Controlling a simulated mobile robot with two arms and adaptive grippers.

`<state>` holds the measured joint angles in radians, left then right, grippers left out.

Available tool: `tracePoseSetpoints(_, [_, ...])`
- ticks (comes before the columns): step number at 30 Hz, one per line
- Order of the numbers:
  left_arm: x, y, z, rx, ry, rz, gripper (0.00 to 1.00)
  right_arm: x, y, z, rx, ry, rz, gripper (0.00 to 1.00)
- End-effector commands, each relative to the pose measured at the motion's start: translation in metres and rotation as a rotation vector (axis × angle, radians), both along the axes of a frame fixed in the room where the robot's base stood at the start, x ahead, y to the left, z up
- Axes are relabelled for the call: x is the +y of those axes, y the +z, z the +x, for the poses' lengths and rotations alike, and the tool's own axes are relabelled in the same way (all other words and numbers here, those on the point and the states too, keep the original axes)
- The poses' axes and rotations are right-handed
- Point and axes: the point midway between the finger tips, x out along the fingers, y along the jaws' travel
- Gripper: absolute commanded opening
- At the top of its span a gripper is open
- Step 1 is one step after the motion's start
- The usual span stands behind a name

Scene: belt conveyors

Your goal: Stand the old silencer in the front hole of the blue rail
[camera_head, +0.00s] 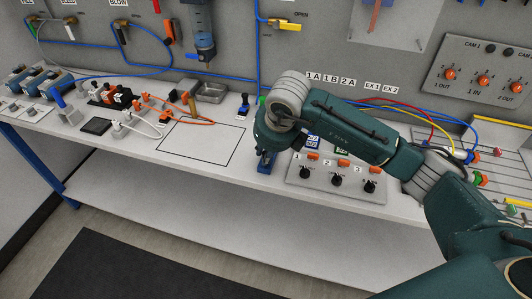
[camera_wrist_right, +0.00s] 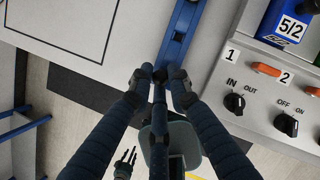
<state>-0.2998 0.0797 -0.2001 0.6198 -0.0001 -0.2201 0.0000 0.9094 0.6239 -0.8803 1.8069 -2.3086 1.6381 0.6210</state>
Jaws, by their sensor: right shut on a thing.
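The blue rail (camera_wrist_right: 184,26) runs up from the centre in the right wrist view, with dark holes along its top. My right gripper (camera_wrist_right: 160,76) is shut on a small dark thing, taken as the old silencer (camera_wrist_right: 159,92), at the near end of the rail. The fingers hide most of it. I cannot tell whether it is in the front hole. A dark pronged part low in the wrist view may be my left gripper (camera_wrist_right: 125,160).
A grey panel (camera_head: 323,183) with several black knobs stands just right of the rail. A black-outlined bare area (camera_head: 203,143) lies left of it. Orange connectors and cables (camera_head: 145,107) crowd the bench further left. The bench's front edge is close to the rail.

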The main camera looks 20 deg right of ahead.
Motion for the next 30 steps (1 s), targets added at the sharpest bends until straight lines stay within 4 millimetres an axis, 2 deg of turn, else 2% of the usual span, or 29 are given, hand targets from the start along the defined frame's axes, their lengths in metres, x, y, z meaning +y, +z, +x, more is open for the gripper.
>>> tracePoseSetpoints(6, [0.0, -0.0077, 0.0001, 0.0, 0.0, 0.0, 0.44, -0.0002, -0.0054, 0.0, -0.001, 0.0, -0.001, 0.0])
tracePoseSetpoints(14, [0.0, -0.0073, 0.0001, 0.0, 0.0, 0.0, 0.44, -0.0001, -0.0049, -0.0001, 0.0, 0.0, 0.0, 0.0])
tracePoseSetpoints(15, [0.0, -0.0073, 0.0002, 0.0, 0.0, 0.0, 0.44, -0.0001, -0.0049, -0.0001, 0.0, 0.0, 0.0, 0.23])
tracePoseSetpoints(18, [0.0, -0.0073, 0.0002, 0.0, 0.0, 0.0, 0.44, -0.0001, -0.0049, -0.0002, 0.0, 0.0, 0.0, 0.39])
tracePoseSetpoints(24, [0.0, -0.0073, 0.0002, 0.0, 0.0, 0.0, 0.44, -0.0001, -0.005, -0.0002, 0.0, 0.0, 0.0, 0.39])
tracePoseSetpoints(27, [0.0001, -0.0073, 0.0003, 0.0, 0.0, 0.0, 0.44, -0.0001, -0.0051, -0.0002, 0.0, 0.0, 0.0, 0.55])
tracePoseSetpoints(30, [0.0001, -0.0073, 0.0003, 0.0, 0.0, 0.0, 0.44, 0.0, -0.0052, -0.0002, 0.0, 0.0, 0.0, 0.55])
